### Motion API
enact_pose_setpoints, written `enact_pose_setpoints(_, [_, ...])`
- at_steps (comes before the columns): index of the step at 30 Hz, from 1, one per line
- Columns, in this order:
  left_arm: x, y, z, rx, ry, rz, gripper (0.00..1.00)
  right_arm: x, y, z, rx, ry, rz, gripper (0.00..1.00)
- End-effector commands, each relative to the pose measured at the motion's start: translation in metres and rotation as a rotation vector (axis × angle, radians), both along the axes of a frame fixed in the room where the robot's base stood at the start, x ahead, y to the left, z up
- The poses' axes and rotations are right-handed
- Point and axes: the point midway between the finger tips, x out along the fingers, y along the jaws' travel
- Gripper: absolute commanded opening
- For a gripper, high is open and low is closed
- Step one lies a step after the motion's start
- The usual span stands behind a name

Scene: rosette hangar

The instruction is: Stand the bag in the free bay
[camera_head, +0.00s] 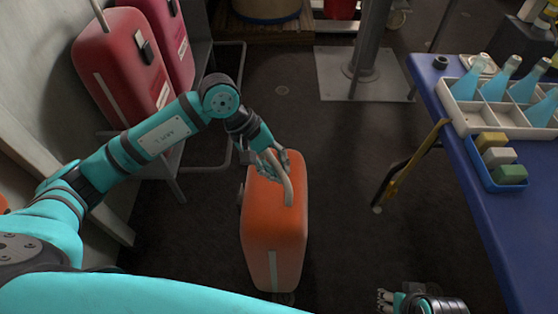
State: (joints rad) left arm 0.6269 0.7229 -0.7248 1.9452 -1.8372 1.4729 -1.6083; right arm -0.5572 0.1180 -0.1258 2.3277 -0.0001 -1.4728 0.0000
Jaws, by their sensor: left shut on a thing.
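The bag, an orange hard suitcase (273,225), is upright in the middle of the view. My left gripper (277,160) is shut on its top handle, the fingers around the grip. I cannot tell whether the bag's bottom touches the floor. Two red suitcases (122,68) stand side by side on a grey rack (168,160) at the upper left. My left arm hides part of the rack, and I cannot make out a free bay clearly. My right gripper (384,298) shows at the bottom edge, apart from the bag; its opening is unclear.
A blue table (480,215) on the right bears a bottle crate (462,113) and a blue tray (488,176) with coloured blocks. A metal post (370,45) stands on a plate behind.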

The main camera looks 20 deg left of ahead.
Motion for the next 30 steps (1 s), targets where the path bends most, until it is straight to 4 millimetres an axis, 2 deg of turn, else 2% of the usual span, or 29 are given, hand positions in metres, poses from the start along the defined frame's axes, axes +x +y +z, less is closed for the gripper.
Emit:
enact_pose_setpoints(1, [0.002, -0.003, 0.002, -0.015, -0.01, 0.0, 0.0, -0.001, 0.0, 0.002, 0.001, 0.002, 0.0, 0.4])
enact_pose_setpoints(9, [0.002, -0.002, -0.023, -0.012, -0.01, 0.001, 0.0, 0.0, 0.001, 0.021, 0.006, -0.022, -0.001, 0.4])
enact_pose_setpoints(14, [0.002, -0.001, -0.026, -0.005, -0.007, 0.001, 0.0, -0.003, 0.001, 0.022, 0.007, -0.019, -0.001, 0.4])
enact_pose_setpoints(15, [-0.002, 0.003, -0.036, 0.013, 0.013, 0.001, 0.12, -0.004, 0.001, 0.02, 0.007, -0.016, -0.001, 0.4])
enact_pose_setpoints(20, [-0.002, 0.002, -0.035, 0.01, 0.012, 0.0, 0.33, -0.007, 0.001, 0.017, 0.005, -0.005, -0.002, 0.4])
enact_pose_setpoints(30, [-0.001, 0.003, -0.028, 0.005, 0.005, 0.001, 0.34, -0.006, 0.0, 0.016, 0.004, -0.005, -0.002, 0.4])
